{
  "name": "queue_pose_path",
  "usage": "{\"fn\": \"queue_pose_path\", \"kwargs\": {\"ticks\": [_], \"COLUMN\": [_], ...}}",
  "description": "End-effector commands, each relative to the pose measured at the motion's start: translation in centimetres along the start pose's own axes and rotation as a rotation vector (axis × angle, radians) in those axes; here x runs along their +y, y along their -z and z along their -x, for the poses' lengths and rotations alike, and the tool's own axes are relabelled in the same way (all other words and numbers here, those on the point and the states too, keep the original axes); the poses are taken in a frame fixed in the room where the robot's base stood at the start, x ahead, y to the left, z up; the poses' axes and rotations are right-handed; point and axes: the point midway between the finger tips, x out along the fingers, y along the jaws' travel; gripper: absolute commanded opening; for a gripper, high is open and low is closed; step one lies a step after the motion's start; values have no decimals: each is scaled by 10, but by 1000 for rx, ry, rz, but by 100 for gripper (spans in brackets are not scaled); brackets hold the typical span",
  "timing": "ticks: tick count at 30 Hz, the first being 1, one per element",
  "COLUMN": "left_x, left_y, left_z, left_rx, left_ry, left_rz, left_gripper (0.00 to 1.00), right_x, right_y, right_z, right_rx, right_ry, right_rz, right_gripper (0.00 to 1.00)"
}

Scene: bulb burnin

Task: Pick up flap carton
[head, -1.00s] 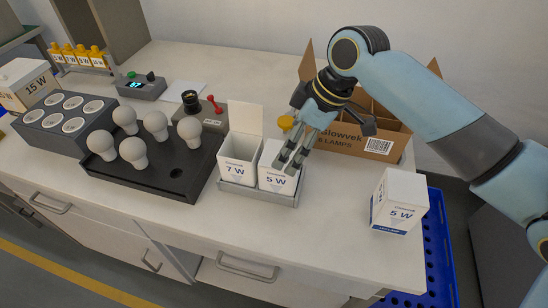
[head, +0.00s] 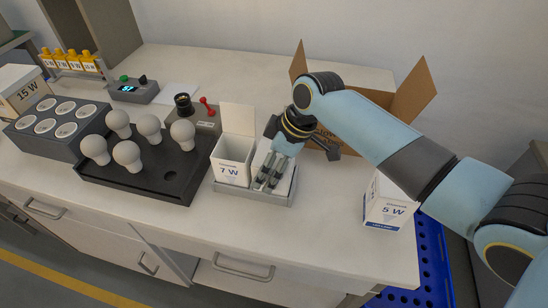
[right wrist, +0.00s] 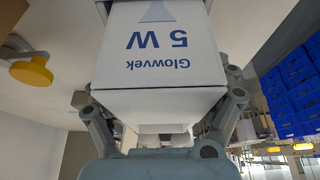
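The white 5 W carton (head: 289,174) stands in the right place of a small grey tray (head: 250,196), mostly hidden by my right gripper (head: 268,182). In the right wrist view the carton (right wrist: 160,70) fills the middle, its "Glowvek 5 W" print upside down. My right gripper's spread fingers show on both sides of it, close to its walls; I cannot tell whether they touch. A 7 W carton (head: 231,162) with its flap raised stands beside it in the tray. Another 5 W carton (head: 388,208) stands on the table at the right. My left gripper is not in view.
A dark tray with several bulbs (head: 140,180) lies left of the small tray. An open cardboard box (head: 412,92) stands behind my right arm. A blue crate (head: 430,262) is beyond the table's right edge. The tabletop is clear in front of the cartons.

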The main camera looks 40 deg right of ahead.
Motion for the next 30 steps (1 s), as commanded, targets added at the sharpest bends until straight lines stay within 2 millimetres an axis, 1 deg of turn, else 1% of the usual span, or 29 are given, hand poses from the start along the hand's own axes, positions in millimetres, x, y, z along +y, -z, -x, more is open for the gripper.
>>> {"fn": "queue_pose_path", "kwargs": {"ticks": [1, 6, 7, 15, 24, 30], "left_x": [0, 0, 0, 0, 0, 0], "left_y": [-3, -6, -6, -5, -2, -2], "left_z": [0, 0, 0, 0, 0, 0], "left_rx": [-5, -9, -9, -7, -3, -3], "left_ry": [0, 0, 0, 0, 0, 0], "left_rz": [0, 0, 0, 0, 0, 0], "left_gripper": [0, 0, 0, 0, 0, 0], "right_x": [0, 0, 0, 0, 0, 1], "right_y": [0, 0, 0, 0, 0, 4], "right_z": [0, 0, 0, 0, 0, 9], "right_rx": [0, 0, 0, 0, 0, 1], "right_ry": [0, 0, 0, 0, 0, 0], "right_rz": [0, 0, 0, 0, 0, 0], "right_gripper": [79, 57, 56, 52, 52, 52]}}
